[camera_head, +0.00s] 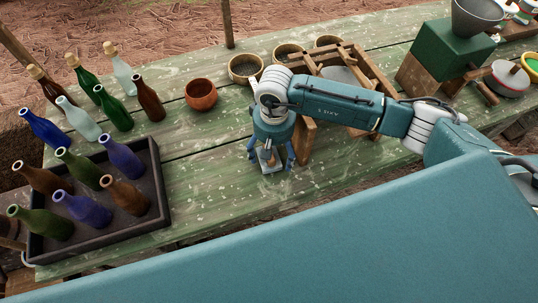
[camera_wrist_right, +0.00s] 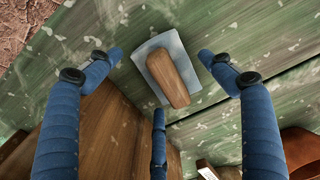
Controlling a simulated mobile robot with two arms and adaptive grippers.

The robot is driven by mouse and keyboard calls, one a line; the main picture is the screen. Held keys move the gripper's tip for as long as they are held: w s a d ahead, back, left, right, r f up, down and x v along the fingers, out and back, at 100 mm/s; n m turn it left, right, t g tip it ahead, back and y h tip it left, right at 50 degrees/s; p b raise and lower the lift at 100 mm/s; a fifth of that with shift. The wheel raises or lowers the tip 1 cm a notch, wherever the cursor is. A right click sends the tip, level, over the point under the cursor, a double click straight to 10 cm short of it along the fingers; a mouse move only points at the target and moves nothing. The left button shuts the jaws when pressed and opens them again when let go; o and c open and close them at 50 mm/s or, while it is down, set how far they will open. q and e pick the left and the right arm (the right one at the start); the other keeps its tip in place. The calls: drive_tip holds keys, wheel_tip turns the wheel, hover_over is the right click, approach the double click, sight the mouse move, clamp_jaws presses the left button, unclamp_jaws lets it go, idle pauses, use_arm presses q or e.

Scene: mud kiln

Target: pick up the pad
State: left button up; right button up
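The pad, a flat grey metal plate with a wooden block handle (camera_wrist_right: 172,78), lies on the green table. In the head view its grey plate (camera_head: 272,168) shows in part beneath my right gripper (camera_head: 271,158), which points down over it. The fingers look apart from the pad; the exact height gap is hard to tell. My left gripper is not in view.
A wooden frame (camera_head: 358,62) stands just behind my right gripper. A dark crate (camera_head: 158,190) of bottles fills the table's left end. A green grinder (camera_head: 450,50) stands at the right. Table left of the gripper is clear.

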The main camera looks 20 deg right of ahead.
drive_tip(key=c, duration=0.8)
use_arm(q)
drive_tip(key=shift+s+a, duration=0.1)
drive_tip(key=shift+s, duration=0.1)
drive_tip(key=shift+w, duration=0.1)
